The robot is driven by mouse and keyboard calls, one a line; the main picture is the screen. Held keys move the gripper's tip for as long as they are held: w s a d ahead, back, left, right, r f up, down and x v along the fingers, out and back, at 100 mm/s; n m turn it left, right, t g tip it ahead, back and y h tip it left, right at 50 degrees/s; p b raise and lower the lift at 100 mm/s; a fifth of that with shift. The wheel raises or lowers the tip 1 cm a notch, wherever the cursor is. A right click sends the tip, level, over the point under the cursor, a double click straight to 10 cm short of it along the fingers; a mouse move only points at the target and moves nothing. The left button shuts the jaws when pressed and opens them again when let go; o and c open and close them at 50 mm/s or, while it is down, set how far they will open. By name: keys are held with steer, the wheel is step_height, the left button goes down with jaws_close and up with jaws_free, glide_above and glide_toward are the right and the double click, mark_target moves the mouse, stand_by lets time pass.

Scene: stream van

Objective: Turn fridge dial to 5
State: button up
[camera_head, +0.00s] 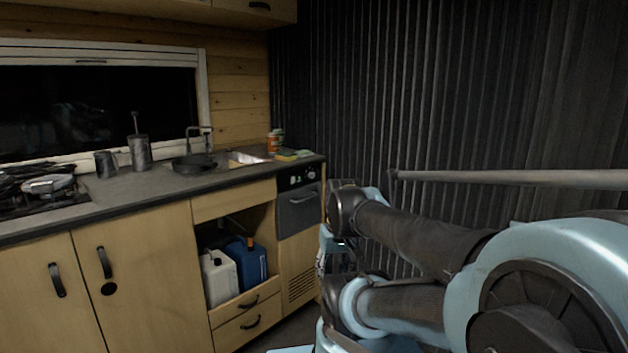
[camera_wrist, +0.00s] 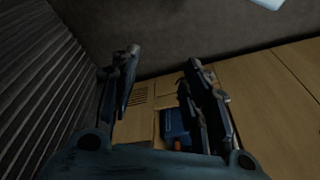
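The fridge (camera_head: 298,211) is a dark-fronted unit at the right end of the wooden counter in the head view. Its control panel with small dials (camera_head: 303,177) sits at the top, just under the worktop; the dial numbers are too small to read. My gripper (camera_wrist: 162,82) shows in the wrist view with its two fingers spread apart and nothing between them. Beyond the fingers are the lower cabinet fronts and the floor. In the head view my arm is right of the fridge, and my gripper there is mostly hidden behind my own arm links.
The counter (camera_head: 130,188) carries a stove (camera_head: 40,187), metal cups, a pan (camera_head: 192,163) and a sink. A blue jug (camera_head: 250,262) and a white jug (camera_head: 219,278) stand in an open compartment left of the fridge. A corrugated dark wall (camera_head: 400,90) stands behind my arm.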

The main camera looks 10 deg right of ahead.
steer(key=w+a+r+n+t+y, duration=0.1)
steer(key=w+r+n+y, duration=0.15)
steer(key=w, duration=0.75)
steer(key=w+a+r+n+t+y, duration=0.15)
steer(key=w+r, duration=0.25)
steer(key=w, duration=0.6)
steer(key=w+r+n+t+y, duration=0.1)
steer(key=w+r+y, duration=0.2)
steer(key=w, duration=0.7)
steer(key=n+t+y, duration=0.3)
steer(key=n+t, duration=0.1)
steer(key=t, duration=0.5)
glide_toward(313, 176)
steer(key=x, duration=0.8)
steer(key=shift+w+a+r, duration=0.1)
steer(key=c, duration=1.1)
